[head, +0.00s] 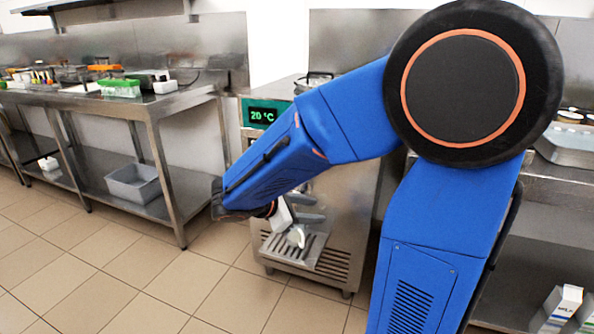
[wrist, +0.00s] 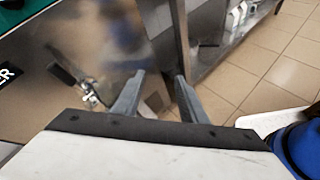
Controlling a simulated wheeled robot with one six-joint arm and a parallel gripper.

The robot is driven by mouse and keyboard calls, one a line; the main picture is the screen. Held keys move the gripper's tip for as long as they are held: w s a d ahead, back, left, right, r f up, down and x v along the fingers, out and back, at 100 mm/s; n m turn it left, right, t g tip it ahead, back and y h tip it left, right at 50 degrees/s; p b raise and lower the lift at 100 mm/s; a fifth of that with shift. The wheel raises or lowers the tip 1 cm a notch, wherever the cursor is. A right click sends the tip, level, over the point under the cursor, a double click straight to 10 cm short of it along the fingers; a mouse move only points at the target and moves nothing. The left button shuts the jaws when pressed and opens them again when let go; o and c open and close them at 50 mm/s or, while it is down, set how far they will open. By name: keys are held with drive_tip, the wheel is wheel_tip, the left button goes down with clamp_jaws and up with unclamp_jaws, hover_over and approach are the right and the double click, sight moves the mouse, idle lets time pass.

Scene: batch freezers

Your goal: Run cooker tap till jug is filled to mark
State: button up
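The cooker is a steel cabinet (head: 346,228) with a green display panel (head: 263,114) reading 20 °C. In the wrist view, its steel front (wrist: 90,45) fills the upper left. A small metal tap (wrist: 90,94) with a black lever (wrist: 62,75) shows there, left of my fingers and apart from them. My gripper (head: 319,207) is low in front of the cabinet, above a slatted drip tray (head: 310,250). Its two grey fingers (wrist: 155,80) are apart with nothing between them. A small white piece (head: 297,237) shows below the fingers; I cannot tell whether it is the jug. No fill mark is visible.
A steel bench (head: 165,103) stands at the left, with a grey bin (head: 134,184) on its lower shelf. Another steel counter is at the right, with cartons (head: 563,303) below. My arm hides part of the cooker.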

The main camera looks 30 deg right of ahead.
drive_tip(key=w+a+n+t+h, duration=0.2)
drive_tip(key=w+a+n+t, duration=0.15)
drive_tip(key=w, duration=0.45)
drive_tip(key=w+a+n+t+h, duration=0.25)
drive_tip(key=w+a+n, duration=0.2)
drive_tip(key=w, duration=0.35)
drive_tip(key=shift+n, duration=0.3)
drive_tip(key=x, duration=1.7)
drive_tip(key=shift+s+d+f, duration=0.15)
drive_tip(key=shift+d+f, duration=0.05)
drive_tip(key=shift+d, duration=0.2)
clamp_jaws()
